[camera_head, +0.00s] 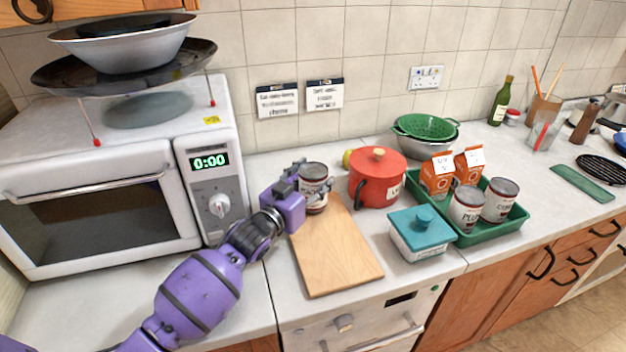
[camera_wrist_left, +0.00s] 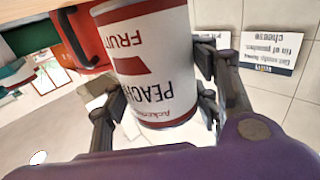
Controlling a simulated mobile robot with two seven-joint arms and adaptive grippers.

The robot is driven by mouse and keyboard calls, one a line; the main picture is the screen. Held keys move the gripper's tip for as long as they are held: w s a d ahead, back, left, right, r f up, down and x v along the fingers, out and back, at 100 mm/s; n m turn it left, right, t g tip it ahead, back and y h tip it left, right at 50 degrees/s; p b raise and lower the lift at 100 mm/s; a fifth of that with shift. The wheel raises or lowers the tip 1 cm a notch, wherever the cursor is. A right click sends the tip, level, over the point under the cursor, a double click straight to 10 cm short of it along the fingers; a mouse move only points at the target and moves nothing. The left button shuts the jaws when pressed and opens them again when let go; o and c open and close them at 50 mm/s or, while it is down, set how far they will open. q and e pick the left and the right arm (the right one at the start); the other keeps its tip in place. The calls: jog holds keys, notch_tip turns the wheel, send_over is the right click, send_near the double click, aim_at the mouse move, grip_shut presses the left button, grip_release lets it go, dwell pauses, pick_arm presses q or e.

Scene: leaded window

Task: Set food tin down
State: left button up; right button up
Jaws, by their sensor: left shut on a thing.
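The food tin (camera_head: 315,190), white and dark red with a grey lid, is at the far end of the wooden board (camera_head: 337,256). In the left wrist view the tin (camera_wrist_left: 150,72) appears upside down and its label reads peaches and fruit. My left gripper (camera_head: 300,182) is shut on the tin, with one finger on each side of it in the left wrist view (camera_wrist_left: 165,100). The tin looks upright in the head view. I cannot tell whether its base touches the board. My right gripper is not in view.
A red pot (camera_head: 377,182) stands close to the right of the tin. A white microwave (camera_head: 100,185) is on the left. A teal-lidded box (camera_head: 420,236) and a green tray (camera_head: 468,238) with tins and orange cartons are further right. The board's near part is clear.

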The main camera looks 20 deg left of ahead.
pick_arm(q)
jog(key=shift+f, duration=0.5)
jog(key=o, duration=1.7)
jog(key=shift+f, duration=0.1)
jog(key=shift+o, duration=0.2)
jog(key=v, duration=0.5)
jog(key=r+v, duration=0.1)
jog(key=v, duration=0.1)
jog(key=shift+s+r, duration=0.15)
jog(key=shift+s, duration=0.15)
